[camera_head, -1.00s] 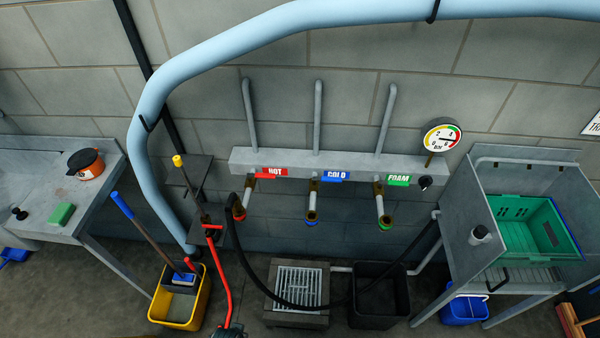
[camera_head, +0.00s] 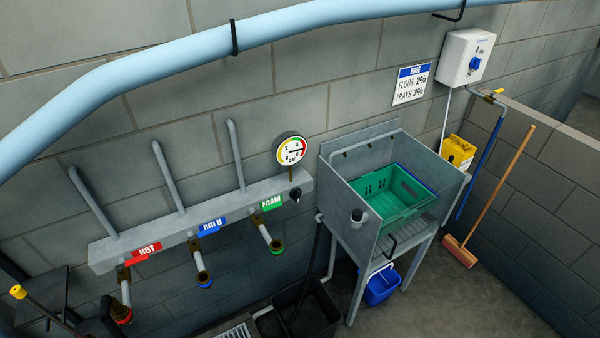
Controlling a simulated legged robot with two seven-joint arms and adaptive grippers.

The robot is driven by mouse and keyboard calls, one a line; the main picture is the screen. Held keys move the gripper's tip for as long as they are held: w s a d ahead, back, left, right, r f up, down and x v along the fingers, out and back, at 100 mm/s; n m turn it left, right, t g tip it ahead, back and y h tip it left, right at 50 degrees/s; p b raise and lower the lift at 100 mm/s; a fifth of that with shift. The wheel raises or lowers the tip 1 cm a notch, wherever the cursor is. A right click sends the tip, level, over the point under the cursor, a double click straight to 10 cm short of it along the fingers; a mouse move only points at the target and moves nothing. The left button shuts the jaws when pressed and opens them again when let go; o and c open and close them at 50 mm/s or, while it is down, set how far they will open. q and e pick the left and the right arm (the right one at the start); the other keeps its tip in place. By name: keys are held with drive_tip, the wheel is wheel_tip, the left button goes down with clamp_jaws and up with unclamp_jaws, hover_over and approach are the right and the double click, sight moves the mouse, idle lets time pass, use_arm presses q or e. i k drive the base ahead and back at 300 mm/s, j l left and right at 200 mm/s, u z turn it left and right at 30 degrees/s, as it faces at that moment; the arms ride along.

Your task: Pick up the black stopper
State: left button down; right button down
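I cannot make out a black stopper for certain in the head view. A small black knob (camera_head: 295,195) sits at the right end of the grey pipe manifold (camera_head: 180,222), below the gauge; it looks like a valve knob. The left bench is out of view. Neither of my grippers is in view.
A black tub (camera_head: 305,308) stands on the floor left of the sink. A blue bucket (camera_head: 381,286) is under the sink. A broom (camera_head: 490,200) leans at the right wall. The floor at lower right is clear.

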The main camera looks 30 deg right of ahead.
sight(358, 214)
drive_tip(key=k+j+z, duration=0.1)
drive_tip(key=z, duration=1.45)
